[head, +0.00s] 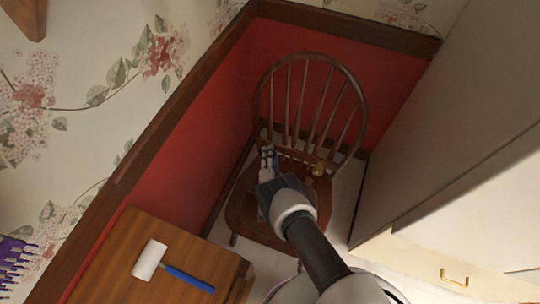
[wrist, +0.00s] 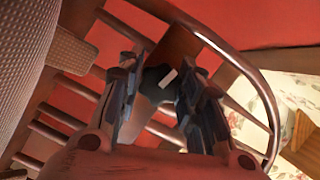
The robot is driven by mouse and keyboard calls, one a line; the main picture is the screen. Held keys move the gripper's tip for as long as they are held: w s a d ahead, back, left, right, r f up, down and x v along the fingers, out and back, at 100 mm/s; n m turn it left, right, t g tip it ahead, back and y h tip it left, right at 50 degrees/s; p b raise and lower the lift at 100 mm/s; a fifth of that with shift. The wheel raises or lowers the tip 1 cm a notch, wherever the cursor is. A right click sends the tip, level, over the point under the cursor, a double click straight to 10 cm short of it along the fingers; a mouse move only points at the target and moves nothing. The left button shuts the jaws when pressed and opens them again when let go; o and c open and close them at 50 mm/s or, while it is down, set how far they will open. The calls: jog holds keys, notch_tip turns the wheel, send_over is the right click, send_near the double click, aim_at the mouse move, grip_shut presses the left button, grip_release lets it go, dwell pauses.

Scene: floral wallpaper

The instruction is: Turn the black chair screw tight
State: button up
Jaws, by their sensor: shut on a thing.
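The brown wooden chair (head: 243,212) stands in the corner with its spindled, hooped back against the red wall. My gripper (head: 268,156) is at the lower left part of the chair back, above the seat. In the wrist view my gripper (wrist: 160,92) has its two fingers on either side of the black chair screw (wrist: 153,80), a dark knob with a small white mark, and is shut on it. The fingers hide part of the screw. In the head view I cannot make out the screw behind my gripper.
A pale cabinet (head: 440,190) stands close on the right. Pale floor shows around the chair.

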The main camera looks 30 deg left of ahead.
jog(key=shift+m+t+y, duration=0.3)
jog(key=shift+m+y, duration=0.2)
jog(key=shift+m, duration=0.6)
jog(key=o, duration=1.1)
jog(key=shift+c, duration=0.2)
jog(key=v, duration=1.2)
